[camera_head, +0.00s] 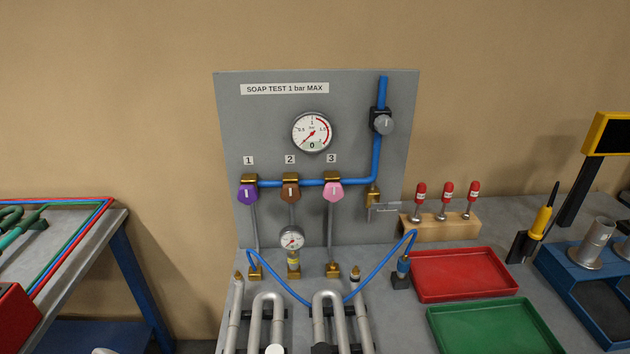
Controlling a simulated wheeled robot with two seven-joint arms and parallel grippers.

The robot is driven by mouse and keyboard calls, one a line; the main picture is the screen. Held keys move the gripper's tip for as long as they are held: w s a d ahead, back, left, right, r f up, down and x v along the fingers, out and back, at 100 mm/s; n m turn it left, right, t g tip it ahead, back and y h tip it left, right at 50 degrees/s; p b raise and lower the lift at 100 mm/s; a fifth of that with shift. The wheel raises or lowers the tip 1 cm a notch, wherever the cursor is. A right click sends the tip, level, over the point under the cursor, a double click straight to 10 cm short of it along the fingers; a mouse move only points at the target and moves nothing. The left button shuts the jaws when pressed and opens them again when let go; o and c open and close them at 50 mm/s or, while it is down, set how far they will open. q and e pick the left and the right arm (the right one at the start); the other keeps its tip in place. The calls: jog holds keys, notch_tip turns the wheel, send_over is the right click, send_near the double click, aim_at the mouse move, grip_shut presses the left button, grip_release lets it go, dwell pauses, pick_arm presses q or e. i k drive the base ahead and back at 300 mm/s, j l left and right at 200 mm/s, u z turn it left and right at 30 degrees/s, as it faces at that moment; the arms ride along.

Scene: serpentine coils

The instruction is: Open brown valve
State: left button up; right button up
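The brown valve (290,193) is the middle one of three valves on the grey upright panel (230,110), under the label 2 (290,159). It sits on the horizontal blue pipe (311,182), and the white mark on its knob looks upright. A thin pipe runs down from it to a small gauge (292,238). Nothing touches or covers the valve. Neither of my grippers can be made out in the head view.
A purple valve (248,194) is to its left and a pink valve (332,193) to its right, both close. A large gauge (312,132) is above. Metal coils (265,315) and a blue hose (378,275) stand in front. Red (465,274) and green trays (495,328) lie right.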

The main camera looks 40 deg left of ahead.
aim_at(290, 194)
jog(key=u, duration=1.35)
jog(key=k+l+z, duration=0.1)
jog(key=l, duration=0.2)
jog(key=k+l+z, duration=0.1)
jog(key=l, duration=0.25)
